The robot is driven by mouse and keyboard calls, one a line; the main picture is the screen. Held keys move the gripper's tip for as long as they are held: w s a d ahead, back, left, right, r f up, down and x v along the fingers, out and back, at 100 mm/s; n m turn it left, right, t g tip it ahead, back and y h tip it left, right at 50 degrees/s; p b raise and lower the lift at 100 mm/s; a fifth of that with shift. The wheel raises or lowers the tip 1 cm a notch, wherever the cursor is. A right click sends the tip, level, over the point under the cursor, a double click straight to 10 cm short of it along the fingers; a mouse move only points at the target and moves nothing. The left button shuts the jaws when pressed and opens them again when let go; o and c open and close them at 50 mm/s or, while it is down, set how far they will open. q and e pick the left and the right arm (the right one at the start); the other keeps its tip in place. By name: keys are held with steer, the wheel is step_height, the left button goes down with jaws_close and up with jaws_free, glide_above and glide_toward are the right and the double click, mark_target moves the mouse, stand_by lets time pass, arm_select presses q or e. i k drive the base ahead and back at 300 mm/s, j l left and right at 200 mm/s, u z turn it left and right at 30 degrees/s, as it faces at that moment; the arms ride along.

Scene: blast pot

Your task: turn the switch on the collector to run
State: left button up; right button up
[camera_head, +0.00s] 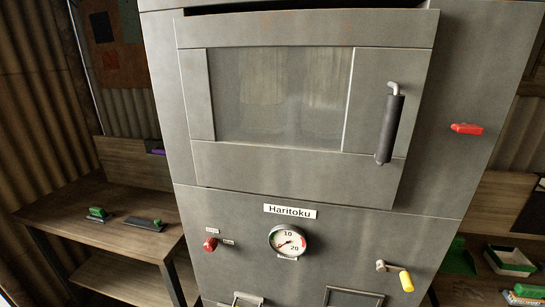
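A large grey metal cabinet (240,190) with a "Haritoku" label (290,211) fills the middle of the head view. A small red knob (210,244) sits on its lower left front, with small labels beside it that are too small to read. I cannot tell whether this knob is the collector's switch, or whether the cabinet is the collector. No other clearly marked switch shows. Neither of my grippers is in view.
The cabinet door has a window (280,95) and a dark handle (390,125). A red part (466,128), a round gauge (287,241) and a yellow-handled lever (406,280) are on the front.

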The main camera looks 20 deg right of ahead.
mark_target(210, 244)
steer(key=j+z, duration=0.25)
steer(key=z, duration=0.15)
steer(key=k+j+z, duration=0.1)
steer(key=z, duration=0.25)
steer(key=k+j+z, duration=0.1)
steer(key=j+z, duration=0.3)
steer(key=l, duration=0.1)
